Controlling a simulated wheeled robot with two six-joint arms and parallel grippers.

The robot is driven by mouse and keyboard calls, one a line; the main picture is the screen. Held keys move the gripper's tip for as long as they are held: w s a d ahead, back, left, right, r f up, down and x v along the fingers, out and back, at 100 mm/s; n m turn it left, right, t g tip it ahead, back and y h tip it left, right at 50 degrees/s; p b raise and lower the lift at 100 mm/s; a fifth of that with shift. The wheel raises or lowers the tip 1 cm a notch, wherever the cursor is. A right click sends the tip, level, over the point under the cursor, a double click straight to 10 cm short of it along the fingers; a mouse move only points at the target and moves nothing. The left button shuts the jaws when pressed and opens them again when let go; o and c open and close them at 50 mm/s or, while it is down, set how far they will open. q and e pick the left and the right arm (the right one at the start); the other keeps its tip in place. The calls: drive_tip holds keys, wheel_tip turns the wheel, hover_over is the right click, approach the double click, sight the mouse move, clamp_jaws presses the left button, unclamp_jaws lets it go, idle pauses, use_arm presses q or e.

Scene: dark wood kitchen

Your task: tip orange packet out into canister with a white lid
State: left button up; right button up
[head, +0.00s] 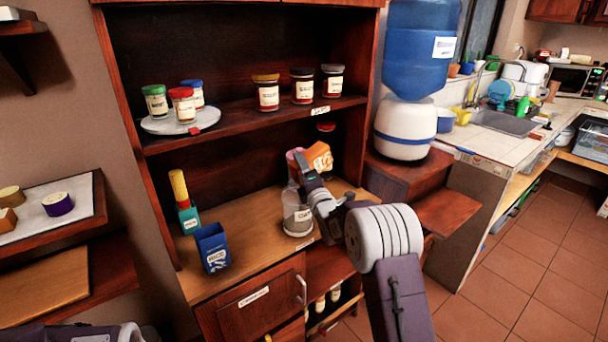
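The orange packet (319,156) is tilted above the clear canister (297,222) on the wooden counter of the cabinet. A pinkish part shows at the packet's left end, over the canister's mouth. The canister stands upright and has a label low on its front; I see no white lid on it. My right gripper (308,172) comes in from the lower right and appears shut on the packet. The gripper hides part of the packet and the canister's right side. Whether anything is falling out cannot be told. My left gripper is not in view.
A blue bin (212,252) and a teal holder (188,220) with a yellow item stand left on the counter. Jars (267,95) and a white round tray (208,120) are on the shelf above. A red-lidded jar (326,128) is behind the packet.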

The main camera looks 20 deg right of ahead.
idle(0.6)
drive_tip(key=shift+a+n+b, duration=0.15)
drive_tip(key=shift+n+b, duration=0.45)
drive_tip(key=shift+b, duration=0.75)
drive_tip(key=shift+s+a+r+n+t+b, duration=0.1)
drive_tip(key=shift+r+n+t+b, duration=0.15)
drive_tip(key=shift+n+b, duration=0.2)
drive_tip(key=shift+a+f+n+t+y+b, duration=0.1)
drive_tip(key=shift+n+t+y+b, duration=0.25)
drive_tip(key=shift+b, duration=0.65)
drive_tip(key=shift+s+a+n+y+b, duration=0.15)
drive_tip(key=shift+n+y+b, duration=0.1)
drive_tip(key=shift+n+b, duration=0.45)
drive_tip(key=shift+r, duration=0.2)
